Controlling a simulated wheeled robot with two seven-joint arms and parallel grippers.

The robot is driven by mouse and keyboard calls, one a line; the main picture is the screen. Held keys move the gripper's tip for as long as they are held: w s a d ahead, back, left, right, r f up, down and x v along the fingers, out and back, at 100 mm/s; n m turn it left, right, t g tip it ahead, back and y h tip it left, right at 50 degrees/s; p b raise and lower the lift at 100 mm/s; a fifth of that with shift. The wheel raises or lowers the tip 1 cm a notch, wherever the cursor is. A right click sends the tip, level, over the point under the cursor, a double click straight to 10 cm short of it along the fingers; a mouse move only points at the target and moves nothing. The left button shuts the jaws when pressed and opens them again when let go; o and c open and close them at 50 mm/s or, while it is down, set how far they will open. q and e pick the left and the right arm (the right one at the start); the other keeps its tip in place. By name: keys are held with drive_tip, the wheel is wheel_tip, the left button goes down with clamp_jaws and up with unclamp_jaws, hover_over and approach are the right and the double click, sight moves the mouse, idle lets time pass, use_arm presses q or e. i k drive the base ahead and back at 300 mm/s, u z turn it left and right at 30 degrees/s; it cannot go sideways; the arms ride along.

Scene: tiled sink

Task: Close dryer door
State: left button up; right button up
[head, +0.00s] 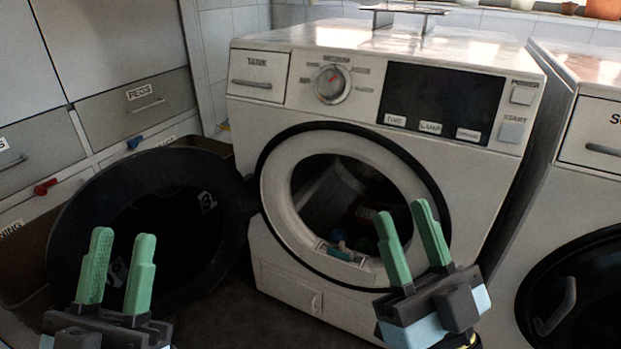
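The dryer (400,160) stands in the middle, with its round opening (345,205) uncovered and its dark drum visible. The black round dryer door (190,175) is swung wide open to the left, hinged at the left side of the opening. My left gripper (122,260) has its green fingers apart and empty, in front of the lower part of the door. My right gripper (408,232) has its green fingers slightly apart with nothing seen between them, in front of the lower right of the opening. Whether either gripper touches anything is unclear.
A second machine (590,180) with a dark door stands close on the right. Drawers labelled PEGS (140,100) are at the left. A small rack (405,12) stands on the dryer top. A brown bin (22,250) is behind the door.

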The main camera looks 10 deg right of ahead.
sight(199, 208)
drive_tip(key=u, duration=1.65)
drive_tip(key=k, duration=1.05)
drive_tip(key=z, duration=1.85)
drive_tip(key=i, duration=0.5)
